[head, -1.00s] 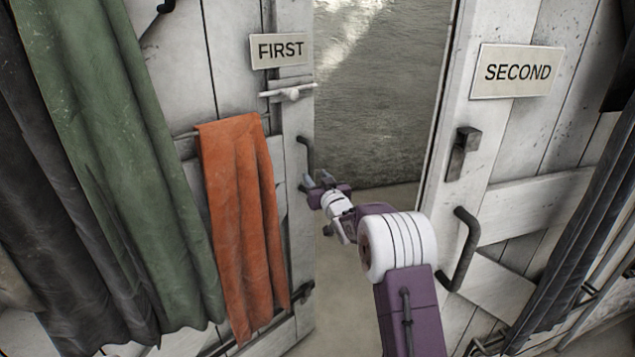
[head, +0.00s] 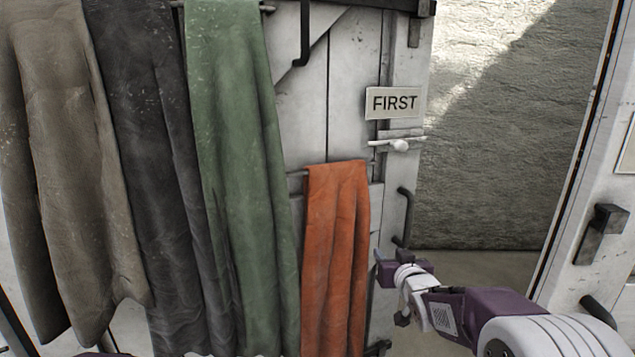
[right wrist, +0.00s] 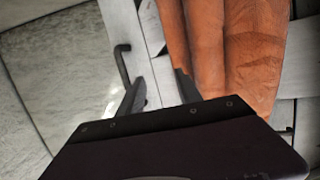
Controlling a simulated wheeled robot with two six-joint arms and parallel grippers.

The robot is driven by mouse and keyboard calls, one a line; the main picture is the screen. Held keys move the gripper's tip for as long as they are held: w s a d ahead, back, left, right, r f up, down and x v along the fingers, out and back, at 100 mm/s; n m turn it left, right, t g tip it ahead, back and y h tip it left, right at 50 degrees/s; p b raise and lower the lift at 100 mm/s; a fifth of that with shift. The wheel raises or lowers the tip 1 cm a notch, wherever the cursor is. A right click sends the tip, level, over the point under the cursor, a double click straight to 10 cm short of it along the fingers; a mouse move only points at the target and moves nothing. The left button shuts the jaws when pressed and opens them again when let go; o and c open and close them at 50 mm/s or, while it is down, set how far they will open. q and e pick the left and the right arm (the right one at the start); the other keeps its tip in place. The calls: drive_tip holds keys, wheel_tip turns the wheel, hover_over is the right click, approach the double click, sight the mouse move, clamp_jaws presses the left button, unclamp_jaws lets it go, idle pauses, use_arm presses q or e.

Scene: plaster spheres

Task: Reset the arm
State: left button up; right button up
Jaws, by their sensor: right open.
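My right arm comes in from the lower right of the head view. Its gripper (head: 388,272) is open and empty, close in front of the white plank door marked FIRST (head: 395,103), below the door's dark handle (head: 405,217) and right of the orange cloth (head: 335,260). In the right wrist view, the two dark fingers (right wrist: 160,88) stand apart with nothing between them. There the handle (right wrist: 122,66) is to the left and the orange cloth (right wrist: 255,50) to the right. I cannot tell whether the fingers touch the door. My left gripper is out of view.
Green (head: 235,150), dark grey (head: 150,150) and brown (head: 60,170) cloths hang left of the orange one. A white latch (head: 398,145) sits under the sign. A gap with a rough wall (head: 490,130) behind separates this door from another (head: 590,270) at right.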

drive_tip(key=s+f+g, duration=0.5)
drive_tip(key=s+f, duration=0.2)
drive_tip(key=s, duration=0.4)
drive_tip(key=s+a+f+g, duration=0.1)
drive_tip(key=s+f+g, duration=0.3)
drive_tip(key=s+f, duration=0.55)
drive_tip(key=s+f+g, duration=0.5)
drive_tip(key=s, duration=0.7)
wheel_tip(320, 180, up, 12)
drive_tip(key=p, duration=1.2)
drive_tip(key=shift+w+a, duration=0.15)
drive_tip(key=shift+w, duration=0.1)
drive_tip(key=shift+f, duration=0.1)
